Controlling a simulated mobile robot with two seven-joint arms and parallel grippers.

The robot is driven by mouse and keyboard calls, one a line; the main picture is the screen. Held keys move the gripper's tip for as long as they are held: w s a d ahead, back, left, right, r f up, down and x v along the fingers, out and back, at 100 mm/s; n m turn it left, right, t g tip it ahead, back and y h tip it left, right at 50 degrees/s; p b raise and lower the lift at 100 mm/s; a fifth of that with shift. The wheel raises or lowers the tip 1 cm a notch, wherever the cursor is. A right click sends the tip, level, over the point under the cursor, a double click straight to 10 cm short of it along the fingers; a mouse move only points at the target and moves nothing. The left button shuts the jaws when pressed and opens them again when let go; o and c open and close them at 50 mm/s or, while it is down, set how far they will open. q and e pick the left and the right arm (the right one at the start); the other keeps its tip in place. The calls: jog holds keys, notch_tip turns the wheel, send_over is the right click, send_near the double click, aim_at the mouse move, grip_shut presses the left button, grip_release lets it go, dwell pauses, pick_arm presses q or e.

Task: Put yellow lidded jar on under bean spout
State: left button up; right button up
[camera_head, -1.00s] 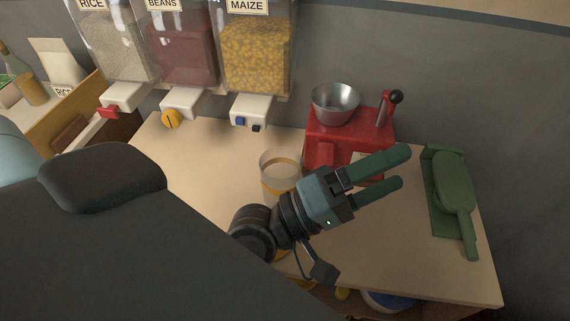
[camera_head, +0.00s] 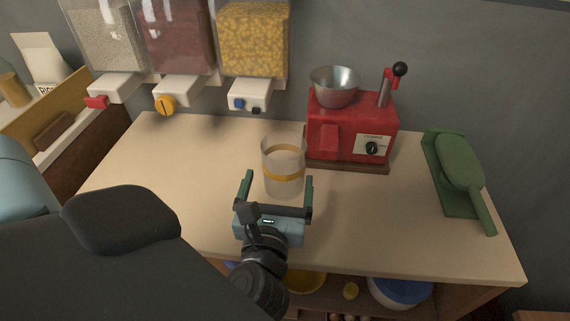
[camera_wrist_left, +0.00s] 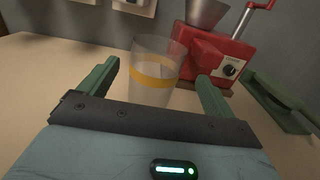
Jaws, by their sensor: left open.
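A clear jar with a yellow-orange band (camera_head: 284,173) stands upright on the counter, left of the red grinder; I cannot make out a lid on it. It also shows in the left wrist view (camera_wrist_left: 153,75), between and beyond the fingers. My left gripper (camera_head: 279,176) is open and empty on the near side of the jar, its fingers pointing toward it, one to each side. The bean spout (camera_head: 182,92), white with a yellow knob (camera_head: 165,105), is under the red bean dispenser (camera_head: 178,38), left of and behind the jar. My right gripper is not in view.
The maize spout (camera_head: 250,94) and rice spout (camera_head: 115,88) flank the bean spout. The red grinder (camera_head: 350,128) with a metal bowl stands right of the jar, a green scoop (camera_head: 460,165) farther right. The counter (camera_head: 185,170) is clear below the spouts.

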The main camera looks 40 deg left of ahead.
aim_at(281, 169)
pick_arm(q)
jog(key=shift+f, duration=0.2)
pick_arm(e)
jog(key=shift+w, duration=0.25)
pick_arm(q)
jog(key=shift+x, duration=1.05)
jog(key=shift+w+a+r, duration=0.1)
jog(key=shift+w+a, duration=0.1)
jog(key=shift+w, duration=0.1)
jog(key=shift+w+a, duration=0.1)
jog(key=shift+w, duration=0.05)
jog(key=p+x, duration=0.1)
jog(key=x, duration=0.3)
jog(key=shift+w+a, duration=0.3)
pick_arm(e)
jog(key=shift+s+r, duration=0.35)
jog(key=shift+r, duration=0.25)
